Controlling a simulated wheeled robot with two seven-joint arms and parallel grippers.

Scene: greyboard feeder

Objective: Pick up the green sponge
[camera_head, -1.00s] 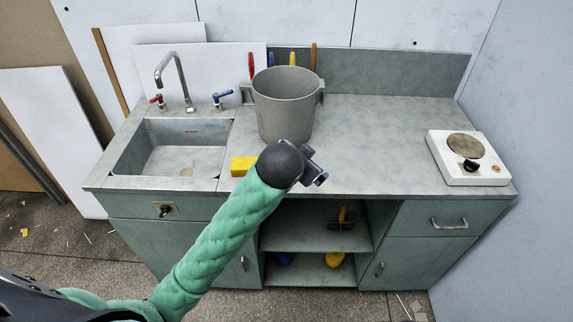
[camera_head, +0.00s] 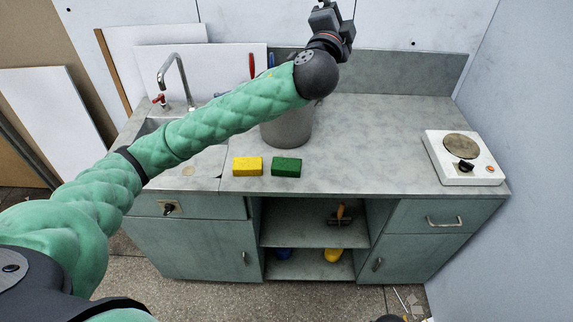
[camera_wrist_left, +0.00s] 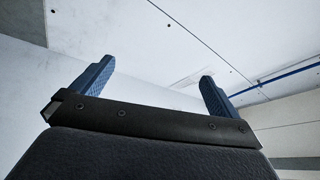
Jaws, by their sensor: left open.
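The green sponge (camera_head: 287,167) lies on the counter in front of the grey bucket, just right of the yellow sponge (camera_head: 247,166). My left gripper (camera_head: 325,8) is raised high above the back of the counter in the head view, pointing up and well away from the sponge. In the left wrist view its two blue fingers (camera_wrist_left: 155,85) are spread apart with nothing between them, against wall and ceiling. My right gripper is not in view.
The grey bucket (camera_head: 287,128) stands behind the sponges, partly hidden by my left arm. A sink with a tap (camera_head: 178,75) is at left, partly covered by the arm. A white hot plate (camera_head: 461,158) stands at right. The counter between is clear.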

